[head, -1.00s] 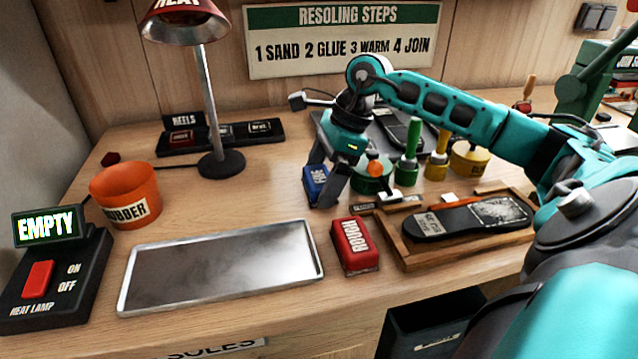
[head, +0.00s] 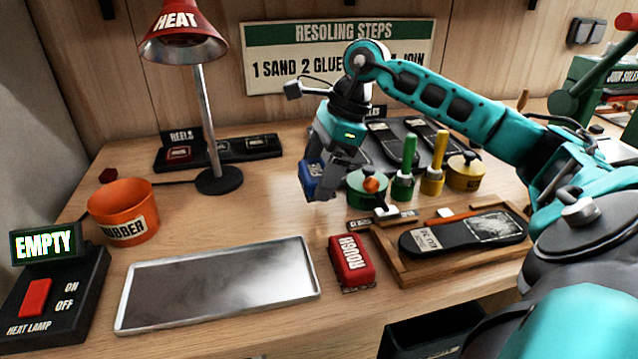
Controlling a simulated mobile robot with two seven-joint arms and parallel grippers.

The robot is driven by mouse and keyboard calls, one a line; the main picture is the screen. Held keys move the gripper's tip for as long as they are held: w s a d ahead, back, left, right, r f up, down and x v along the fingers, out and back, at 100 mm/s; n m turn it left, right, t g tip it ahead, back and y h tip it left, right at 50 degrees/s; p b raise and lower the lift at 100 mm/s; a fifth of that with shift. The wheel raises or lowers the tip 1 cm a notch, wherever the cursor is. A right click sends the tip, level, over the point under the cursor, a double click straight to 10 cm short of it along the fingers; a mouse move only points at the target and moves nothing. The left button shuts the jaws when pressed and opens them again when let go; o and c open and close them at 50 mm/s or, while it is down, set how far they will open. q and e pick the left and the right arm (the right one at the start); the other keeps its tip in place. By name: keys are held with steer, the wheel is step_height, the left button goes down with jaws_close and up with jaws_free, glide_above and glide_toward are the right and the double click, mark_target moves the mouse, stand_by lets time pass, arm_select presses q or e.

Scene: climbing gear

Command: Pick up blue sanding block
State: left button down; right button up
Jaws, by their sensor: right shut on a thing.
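The blue sanding block (head: 312,178) is between the fingers of my right gripper (head: 322,190) in the head view. The gripper is shut on it and appears to hold it above the table, left of the green pot. The fingers hide part of the block and its label. A red block marked ROUGH (head: 351,262) lies on the table in front, apart from the gripper. My left gripper is not in view.
A metal tray (head: 135,316) lies at front left. A wooden tray (head: 396,270) with a shoe sole is at right. A green pot (head: 366,190) and glue brushes stand close right of the gripper. The heat lamp (head: 219,180) and orange rubber tub (head: 124,208) are left.

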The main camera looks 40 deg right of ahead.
mark_target(319, 170)
arm_select(q)
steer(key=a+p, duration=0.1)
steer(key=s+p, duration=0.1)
steer(key=p, duration=0.1)
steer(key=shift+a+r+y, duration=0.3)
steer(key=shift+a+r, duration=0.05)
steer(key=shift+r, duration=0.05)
arm_select(e)
step_height(319, 170, up, 15)
steer(key=shift+r, duration=0.15)
steer(key=o, duration=0.4)
steer(key=shift+c, duration=1.4)
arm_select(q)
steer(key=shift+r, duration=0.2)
